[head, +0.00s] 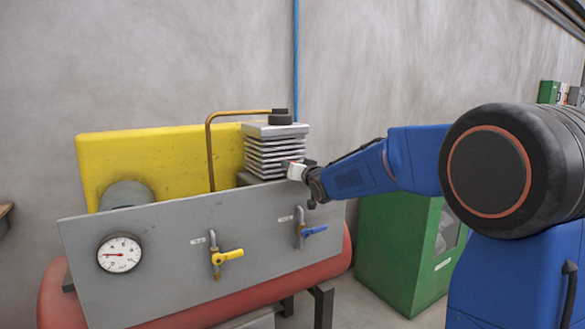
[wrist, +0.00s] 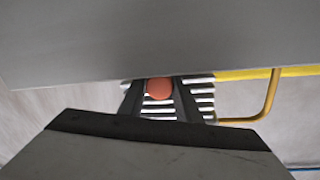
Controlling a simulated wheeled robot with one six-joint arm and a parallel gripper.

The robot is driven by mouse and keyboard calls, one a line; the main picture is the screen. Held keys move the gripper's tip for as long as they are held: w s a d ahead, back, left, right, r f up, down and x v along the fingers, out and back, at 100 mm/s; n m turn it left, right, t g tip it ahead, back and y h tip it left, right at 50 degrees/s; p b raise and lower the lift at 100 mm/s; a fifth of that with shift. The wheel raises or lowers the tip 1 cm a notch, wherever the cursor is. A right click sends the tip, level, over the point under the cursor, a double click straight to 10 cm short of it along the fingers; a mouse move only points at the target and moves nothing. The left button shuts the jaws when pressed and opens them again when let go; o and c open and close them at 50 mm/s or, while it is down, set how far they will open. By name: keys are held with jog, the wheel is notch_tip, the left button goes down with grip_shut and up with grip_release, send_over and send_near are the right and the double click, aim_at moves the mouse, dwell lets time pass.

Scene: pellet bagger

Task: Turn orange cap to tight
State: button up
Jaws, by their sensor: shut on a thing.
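The orange cap (wrist: 159,88) shows as a round disc between the two dark fingers of my gripper (wrist: 159,98) in the wrist view. The fingers stand on both sides of it, and the gripper is shut on it. In the head view my gripper (head: 297,171) reaches in from the right, against the finned metal block (head: 268,152) behind the grey panel. The cap is hidden in the head view. I cannot tell how tight it is.
The grey panel (head: 165,235) in front carries a gauge (head: 119,253), a yellow-handled valve (head: 228,255) and a blue-handled valve (head: 313,230). A copper-coloured pipe (head: 209,150) bends over to the block. A green cabinet (head: 390,245) stands on the right.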

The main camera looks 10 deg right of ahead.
jog(key=shift+m, duration=0.5)
jog(key=o, duration=1.1)
jog(key=shift+c, duration=0.2)
jog(key=shift+s, duration=0.15)
jog(key=s+d+r, duration=0.1)
jog(key=s+d, duration=0.2)
jog(key=s, duration=1.4)
